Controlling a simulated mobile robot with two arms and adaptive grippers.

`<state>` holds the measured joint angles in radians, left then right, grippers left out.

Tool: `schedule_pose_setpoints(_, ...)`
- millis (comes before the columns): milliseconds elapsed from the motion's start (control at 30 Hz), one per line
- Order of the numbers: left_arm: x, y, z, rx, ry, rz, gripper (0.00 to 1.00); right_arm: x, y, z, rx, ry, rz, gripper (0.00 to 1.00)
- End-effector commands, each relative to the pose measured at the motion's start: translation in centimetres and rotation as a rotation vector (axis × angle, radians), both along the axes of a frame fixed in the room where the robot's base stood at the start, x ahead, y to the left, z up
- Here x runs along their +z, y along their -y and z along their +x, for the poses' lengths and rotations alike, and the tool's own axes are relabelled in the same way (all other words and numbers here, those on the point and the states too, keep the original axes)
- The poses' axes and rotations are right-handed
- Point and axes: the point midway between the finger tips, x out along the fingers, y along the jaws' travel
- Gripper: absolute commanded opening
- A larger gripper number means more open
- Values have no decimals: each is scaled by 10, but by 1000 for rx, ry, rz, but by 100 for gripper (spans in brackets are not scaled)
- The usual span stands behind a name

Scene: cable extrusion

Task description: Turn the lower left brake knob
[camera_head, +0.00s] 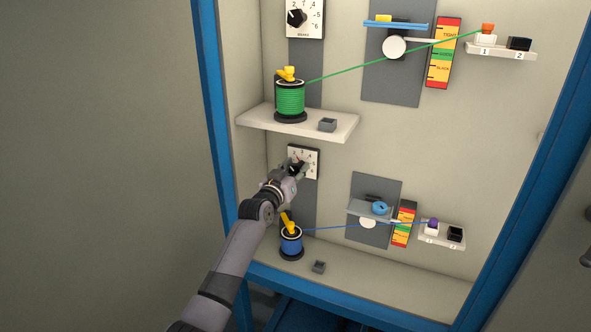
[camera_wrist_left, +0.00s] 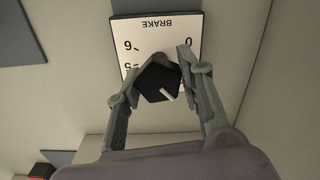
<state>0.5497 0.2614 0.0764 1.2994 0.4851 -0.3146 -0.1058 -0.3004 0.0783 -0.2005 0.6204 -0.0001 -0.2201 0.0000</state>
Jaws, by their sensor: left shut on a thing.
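The lower left brake knob (camera_wrist_left: 157,80) is black with a white pointer line. It sits on a white dial plate (camera_wrist_left: 160,25) that reads BRAKE and appears upside down in the left wrist view. In the head view the lower dial plate (camera_head: 312,155) is partly hidden behind my left gripper (camera_head: 298,170). My left gripper (camera_wrist_left: 158,72) is closed around the knob, with one finger on each side of it. The pointer line points towards the lower right in the wrist view. My right gripper is in neither view.
Below the gripper stands a blue spool (camera_head: 291,242) with a yellow part on top. A blue cable runs right to a purple piece (camera_head: 432,223). Above, a white shelf (camera_head: 340,132) carries a green spool (camera_head: 289,100). An upper brake dial (camera_head: 305,15) is at the top.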

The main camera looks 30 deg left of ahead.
Motion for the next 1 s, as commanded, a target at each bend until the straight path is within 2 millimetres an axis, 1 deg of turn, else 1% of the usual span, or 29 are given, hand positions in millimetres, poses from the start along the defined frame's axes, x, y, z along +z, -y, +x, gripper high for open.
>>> schedule_pose_setpoints(67,-1,1,0,-1,-1,0,7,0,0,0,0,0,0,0)
schedule_pose_setpoints(100,-1,1,0,-1,-1,0,37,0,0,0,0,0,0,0)
schedule_pose_setpoints(300,0,0,0,0,-1,1,51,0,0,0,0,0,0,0)
schedule_pose_setpoints(667,0,0,-2,0,0,2,51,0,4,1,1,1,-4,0)
schedule_pose_setpoints(767,-1,1,-10,0,0,2,51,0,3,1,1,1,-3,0)
schedule_pose_setpoints(867,-2,2,-23,-1,-1,0,51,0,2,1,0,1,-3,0)
schedule_pose_setpoints(1000,-1,3,-48,0,0,2,51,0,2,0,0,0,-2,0)
